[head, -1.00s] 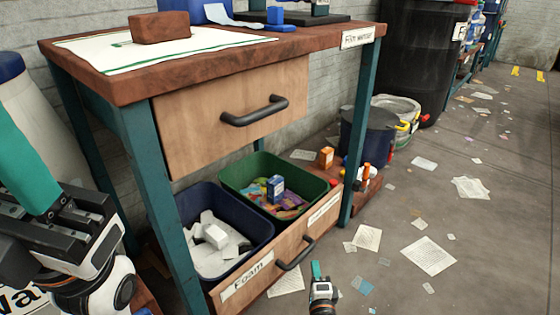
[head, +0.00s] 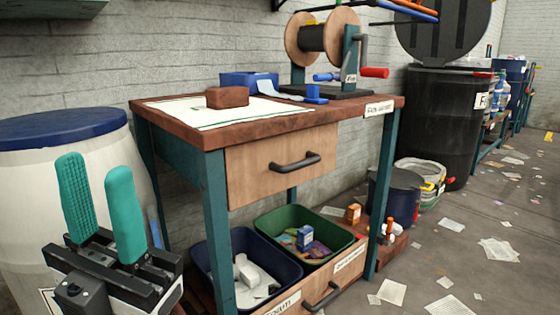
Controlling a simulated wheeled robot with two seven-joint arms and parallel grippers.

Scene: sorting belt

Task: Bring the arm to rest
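My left gripper (head: 98,212) is at the lower left, in front of the white barrel. Its two teal fingers point up and stand apart, with nothing between them. My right gripper is not in view. The workbench (head: 165,113) stands to the right of the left gripper, with a clear gap between them. Its upper drawer (head: 255,170) is shut.
A white barrel (head: 40,170) with a blue lid stands behind the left gripper. On the bench are a brown block (head: 227,97), a blue tray (head: 248,79) and a reel winder (head: 350,55). A black drum (head: 435,130) stands further right. Papers litter the open floor at right.

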